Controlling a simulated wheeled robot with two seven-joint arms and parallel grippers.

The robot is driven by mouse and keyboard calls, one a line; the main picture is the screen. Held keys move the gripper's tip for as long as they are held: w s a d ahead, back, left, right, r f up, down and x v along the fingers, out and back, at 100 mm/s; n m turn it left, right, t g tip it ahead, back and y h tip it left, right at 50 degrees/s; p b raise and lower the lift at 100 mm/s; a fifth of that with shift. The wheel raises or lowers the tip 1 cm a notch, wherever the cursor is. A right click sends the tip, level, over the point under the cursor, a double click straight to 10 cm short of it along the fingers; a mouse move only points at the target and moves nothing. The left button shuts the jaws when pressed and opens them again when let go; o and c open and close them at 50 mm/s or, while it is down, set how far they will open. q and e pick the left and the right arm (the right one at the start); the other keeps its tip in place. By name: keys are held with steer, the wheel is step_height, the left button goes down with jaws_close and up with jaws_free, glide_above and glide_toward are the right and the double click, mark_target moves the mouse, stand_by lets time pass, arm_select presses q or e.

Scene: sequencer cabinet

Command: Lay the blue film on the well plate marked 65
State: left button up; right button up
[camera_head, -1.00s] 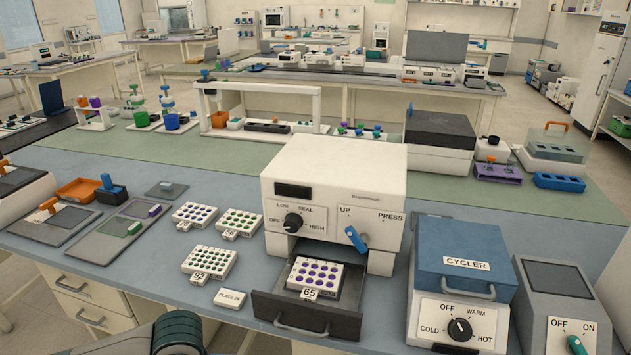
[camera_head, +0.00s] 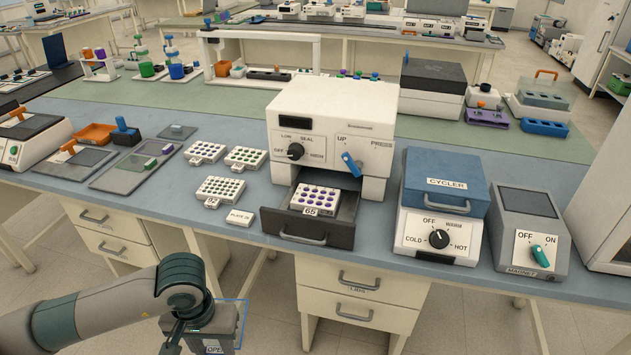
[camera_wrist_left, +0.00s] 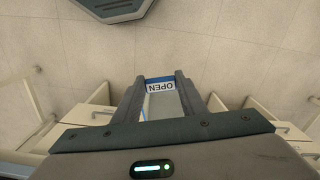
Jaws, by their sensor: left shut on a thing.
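The well plate marked 65 (camera_head: 315,201), white with purple wells, sits in the pulled-out dark drawer (camera_head: 318,234) of the white sealer (camera_head: 333,118). My left gripper (camera_head: 214,335) is low at the front, below and left of the drawer, over the floor in front of the bench. It is shut on the blue film, a clear sheet with a thin blue edge and a white tab reading OPEN (camera_head: 213,349). The tab also shows between the fingers in the left wrist view (camera_wrist_left: 160,87). My gripper hides part of the film. My right gripper is out of view.
Other well plates, including one marked 92 (camera_head: 220,190), and a PLATE 28 card (camera_head: 241,217) lie left of the drawer. The cycler (camera_head: 439,205) and magnet box (camera_head: 530,233) stand to the right. The sealer lever (camera_head: 351,164) is near UP. The bench front edge lies between gripper and drawer.

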arm_select(q)
steer(key=shift+w+r, duration=0.55)
steer(key=shift+r, duration=0.05)
step_height(320, 180, up, 13)
steer(key=w, duration=0.3)
steer(key=shift+s+f, duration=0.1)
steer(key=shift+f, duration=0.1)
stand_by(1.0)
steer(key=s+f, duration=0.1)
steer(key=f, duration=0.4)
steer(key=s+f, duration=0.1)
steer(key=f, duration=0.4)
steer(key=s+f, duration=0.2)
steer(key=f, duration=0.3)
steer(key=shift+w+d+r, duration=0.1)
